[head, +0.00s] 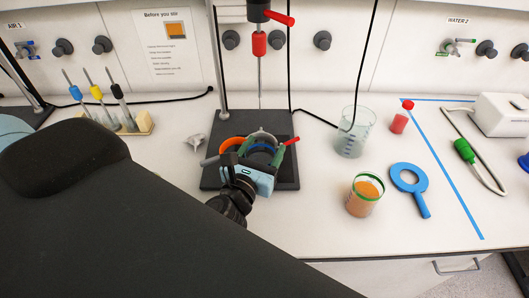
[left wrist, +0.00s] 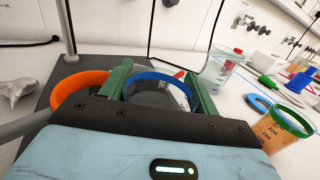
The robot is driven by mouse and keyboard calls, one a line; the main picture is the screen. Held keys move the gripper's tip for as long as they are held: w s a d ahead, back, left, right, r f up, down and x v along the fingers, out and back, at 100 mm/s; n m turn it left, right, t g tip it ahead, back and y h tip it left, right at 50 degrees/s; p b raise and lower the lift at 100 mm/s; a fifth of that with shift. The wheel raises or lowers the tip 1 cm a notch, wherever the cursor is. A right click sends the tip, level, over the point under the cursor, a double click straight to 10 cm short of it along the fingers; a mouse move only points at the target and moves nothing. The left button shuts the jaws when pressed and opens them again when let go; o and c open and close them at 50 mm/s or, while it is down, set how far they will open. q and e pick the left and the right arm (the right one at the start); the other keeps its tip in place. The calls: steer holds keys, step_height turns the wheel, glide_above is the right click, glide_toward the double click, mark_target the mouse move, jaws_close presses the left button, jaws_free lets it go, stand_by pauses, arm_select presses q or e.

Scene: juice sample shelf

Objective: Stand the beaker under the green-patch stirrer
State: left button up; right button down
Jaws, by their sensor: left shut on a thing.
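My left gripper (head: 263,153) is over the black base plate (head: 291,183) of a stand. In the left wrist view, its green fingers (left wrist: 157,84) are shut on a blue-rimmed beaker (left wrist: 158,75). The stirrer above has a red patch (head: 259,44) and a thin shaft hanging over the plate. I see no green-patch stirrer. An orange-rimmed vessel (head: 231,144) is close left of the held beaker. A green-rimmed beaker with orange contents (head: 365,196) stands to the right. Whether the held beaker touches the plate is hidden. My right gripper is not in view.
A large clear beaker (head: 351,140), a red bottle (head: 399,121) and a blue ring-shaped tool (head: 409,181) are on the right. A tube rack (head: 142,124) stands at left. A small grey piece (head: 195,141) lies left of the plate.

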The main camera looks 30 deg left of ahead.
mark_target(263, 136)
arm_select(q)
steer(key=shift+w+a+f, duration=0.15)
steer(key=shift+w+a, duration=0.25)
steer(key=shift+w, duration=0.3)
steer(key=shift+w+a, duration=0.55)
steer(key=shift+w, duration=0.3)
steer(key=shift+w+a+f, duration=0.1)
steer(key=shift+w+a, duration=0.25)
steer(key=shift+w, duration=0.2)
steer(key=shift+w+a+f, duration=0.1)
steer(key=shift+w+a, duration=0.2)
steer(key=shift+w, duration=0.2)
steer(key=shift+f, duration=0.2)
steer(key=o, duration=1.3)
steer(key=shift+f, duration=0.1)
steer(key=shift+o, duration=0.2)
